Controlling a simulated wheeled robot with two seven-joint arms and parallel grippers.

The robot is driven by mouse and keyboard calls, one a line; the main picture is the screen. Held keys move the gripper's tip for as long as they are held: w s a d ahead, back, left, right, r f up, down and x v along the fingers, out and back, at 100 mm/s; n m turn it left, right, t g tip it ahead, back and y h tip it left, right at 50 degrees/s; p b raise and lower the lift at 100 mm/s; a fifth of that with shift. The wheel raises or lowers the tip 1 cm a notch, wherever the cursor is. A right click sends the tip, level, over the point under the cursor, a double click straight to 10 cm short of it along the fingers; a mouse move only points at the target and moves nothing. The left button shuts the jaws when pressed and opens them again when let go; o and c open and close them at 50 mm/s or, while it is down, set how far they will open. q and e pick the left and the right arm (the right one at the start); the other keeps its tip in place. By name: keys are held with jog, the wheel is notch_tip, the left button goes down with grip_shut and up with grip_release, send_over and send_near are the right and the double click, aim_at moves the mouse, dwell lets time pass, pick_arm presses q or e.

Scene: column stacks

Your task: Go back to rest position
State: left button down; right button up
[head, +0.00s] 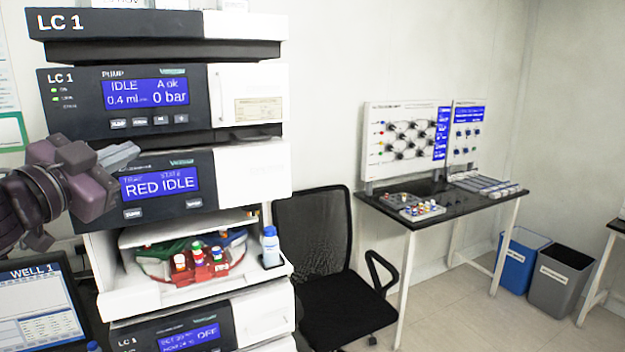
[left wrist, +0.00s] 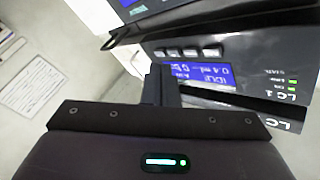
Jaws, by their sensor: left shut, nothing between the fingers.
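My left gripper (head: 121,157) is at the left of the head view, shut and empty. Its fingers point right, in front of the stack's module whose screen reads RED IDLE (head: 160,183). Whether the fingertips touch the panel cannot be told. In the left wrist view the closed fingers (left wrist: 161,84) stand before the pump module (left wrist: 215,70) with its blue screen. In the head view the pump module (head: 145,93) reads IDLE and 0 bar. My right gripper is not in view.
A monitor (head: 42,310) stands at lower left. A black chair (head: 325,270), a black-topped table (head: 440,205) and two bins (head: 540,265) are to the right.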

pick_arm(q)
jog(key=d+f+n+g+y, duration=0.2)
jog(key=d+f+n+g, duration=0.1)
jog(key=f, duration=1.2)
jog(key=d+f+n+g+y, duration=0.2)
jog(key=d+f+g, duration=0.1)
jog(key=f, duration=1.3)
jog(key=s+d+f+n+g, duration=0.1)
jog(key=s+d+f+g, duration=0.3)
jog(key=s+f, duration=0.55)
jog(key=s+d+f+n+g, duration=0.25)
jog(key=s+f+g, duration=0.25)
jog(key=s+f, duration=0.5)
notch_tip(320, 180, down, 30)
jog(key=s+r+m+g+b, duration=0.1)
jog(key=s+g+b, duration=0.1)
jog(key=b, duration=0.1)
jog(key=s+a+f+g+b, duration=0.1)
jog(key=s+a+f+b, duration=0.2)
jog(key=s+f, duration=1.8)
notch_tip(320, 180, down, 3)
jog(key=shift+a+f, duration=0.2)
jog(key=shift+a, duration=0.05)
